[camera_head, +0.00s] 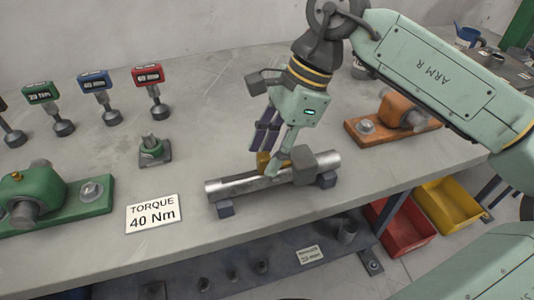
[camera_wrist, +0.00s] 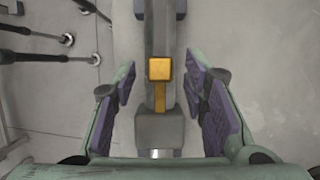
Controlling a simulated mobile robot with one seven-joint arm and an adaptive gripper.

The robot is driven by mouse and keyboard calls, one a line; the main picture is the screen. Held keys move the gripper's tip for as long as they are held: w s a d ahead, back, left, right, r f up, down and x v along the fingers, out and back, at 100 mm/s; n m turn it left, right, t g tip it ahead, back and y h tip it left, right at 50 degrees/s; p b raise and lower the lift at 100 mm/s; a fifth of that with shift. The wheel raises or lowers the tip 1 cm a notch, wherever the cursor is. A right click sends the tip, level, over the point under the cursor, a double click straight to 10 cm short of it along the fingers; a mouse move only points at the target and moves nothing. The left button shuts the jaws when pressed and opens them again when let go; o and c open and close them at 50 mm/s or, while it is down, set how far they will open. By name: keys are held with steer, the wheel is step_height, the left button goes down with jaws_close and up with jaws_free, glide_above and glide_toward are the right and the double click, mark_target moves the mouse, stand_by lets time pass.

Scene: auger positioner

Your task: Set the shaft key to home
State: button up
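The shaft key is a small yellow block (camera_head: 264,160) on the metal shaft (camera_head: 232,188), left of a grey block (camera_head: 318,160). In the wrist view the yellow key (camera_wrist: 159,69) lies in the middle, with a narrow yellow strip running from it to the grey block (camera_wrist: 159,130). My gripper (camera_head: 268,154) is above the shaft, close to the key, and partly covers it. In the wrist view the purple-padded fingers of my gripper (camera_wrist: 160,88) stand apart on either side of the shaft, with gaps to the key. Nothing is held.
The shaft rests on dark supports (camera_head: 226,208) near the bench's front edge. A torque sign (camera_head: 152,213) reads 40 Nm. A green bearing unit (camera_head: 40,195) is left, an orange one (camera_head: 400,110) right. Several torque tools stand behind. Red (camera_head: 405,232) and yellow (camera_head: 450,205) bins sit below.

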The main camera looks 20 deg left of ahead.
steer(key=v, duration=1)
steer(key=shift+r, duration=0.3)
steer(key=shift+d, duration=0.1)
